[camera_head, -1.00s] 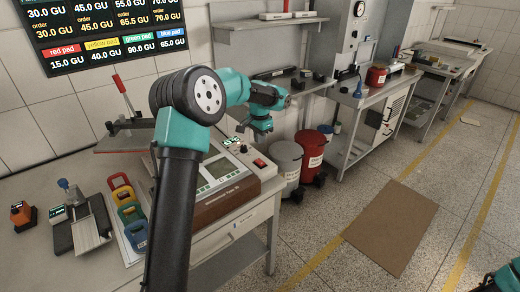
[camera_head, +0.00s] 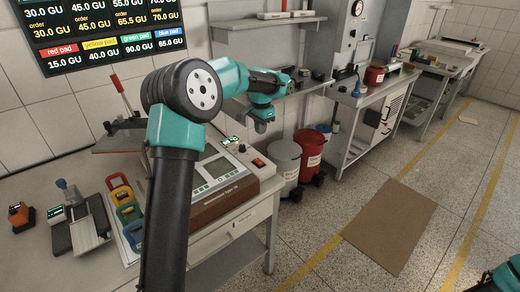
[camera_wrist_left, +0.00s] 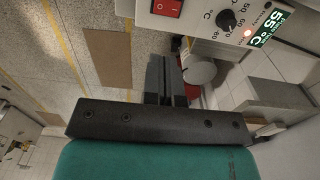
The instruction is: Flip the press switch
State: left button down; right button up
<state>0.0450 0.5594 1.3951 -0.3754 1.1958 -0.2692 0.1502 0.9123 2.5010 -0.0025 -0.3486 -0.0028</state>
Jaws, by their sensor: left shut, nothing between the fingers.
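The press (camera_head: 222,180) is a white and brown machine with a panel on the table's right part. Its red switch (camera_head: 259,163) sits near the panel's right end. In the left wrist view, the red rocker switch (camera_wrist_left: 166,8) is at the top edge, beside a black dial (camera_wrist_left: 227,19) and a lit green 55 °C display (camera_wrist_left: 268,30). My left gripper (camera_head: 262,126) is above and beyond the switch, apart from it. Its fingers (camera_wrist_left: 166,66) are shut and empty. I cannot tell which way the switch is set.
Coloured pads (camera_head: 122,195) and a small scale (camera_head: 88,225) are on the table at left. A grey bin (camera_head: 285,158) and a red bin (camera_head: 309,150) stand behind the table. The floor at right is open, with a brown mat (camera_head: 392,225).

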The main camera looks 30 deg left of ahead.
aim_at(259, 161)
pick_arm(q)
notch_tip(259, 161, down, 14)
jog(key=shift+f, duration=0.1)
dwell(0.7)
jog(key=shift+d+f, duration=0.1)
jog(key=shift+f, duration=0.05)
dwell(0.4)
jog(key=shift+w+a+r, duration=0.2)
jog(key=shift+a, duration=0.5)
jog(key=shift+r, duration=0.15)
